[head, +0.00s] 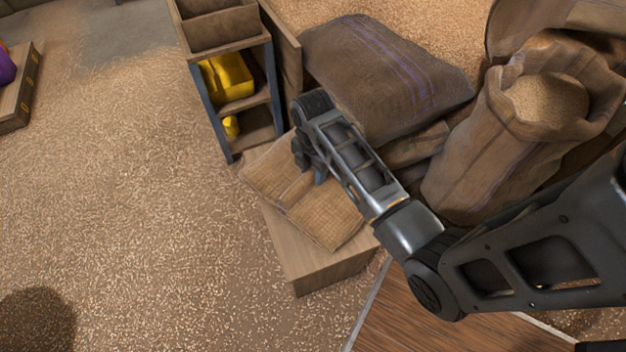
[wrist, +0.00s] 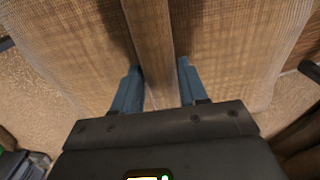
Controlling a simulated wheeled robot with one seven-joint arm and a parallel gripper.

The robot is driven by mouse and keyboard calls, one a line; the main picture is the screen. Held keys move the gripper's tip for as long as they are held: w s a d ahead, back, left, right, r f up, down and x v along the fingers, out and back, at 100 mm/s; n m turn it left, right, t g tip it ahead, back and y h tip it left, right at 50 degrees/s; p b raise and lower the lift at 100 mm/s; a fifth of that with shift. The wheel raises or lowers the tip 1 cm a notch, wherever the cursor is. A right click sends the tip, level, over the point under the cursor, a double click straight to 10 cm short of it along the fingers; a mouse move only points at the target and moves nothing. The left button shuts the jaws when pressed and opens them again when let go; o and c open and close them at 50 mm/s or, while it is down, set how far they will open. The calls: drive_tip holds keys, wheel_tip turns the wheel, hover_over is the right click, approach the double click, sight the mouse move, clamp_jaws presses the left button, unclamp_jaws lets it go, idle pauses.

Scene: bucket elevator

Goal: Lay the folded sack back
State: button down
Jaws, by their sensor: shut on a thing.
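The folded sack (head: 328,218) is tan woven cloth. In the head view it lies over the top of a low wooden block (head: 322,276), with its left corner reaching past the block toward the shelf. My gripper (head: 311,174) is over the middle of the sack, pointing down. In the wrist view the sack (wrist: 225,45) fills most of the picture, and a raised ridge of its cloth runs between my blue fingertips (wrist: 159,76). My gripper is shut on this ridge. My arm hides part of the sack's right side in the head view.
A shelf (head: 222,105) with yellow items stands behind the sack. A full brown sack (head: 385,75) with purple stripes lies behind my gripper. An open sack of grain (head: 500,150) stands to the right.

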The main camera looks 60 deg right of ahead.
sight(313, 179)
drive_tip(key=shift+f+b, duration=0.45)
drive_tip(key=shift+f, duration=1.45)
drive_tip(key=shift+f, duration=0.15)
drive_tip(key=c, duration=0.6)
unclamp_jaws()
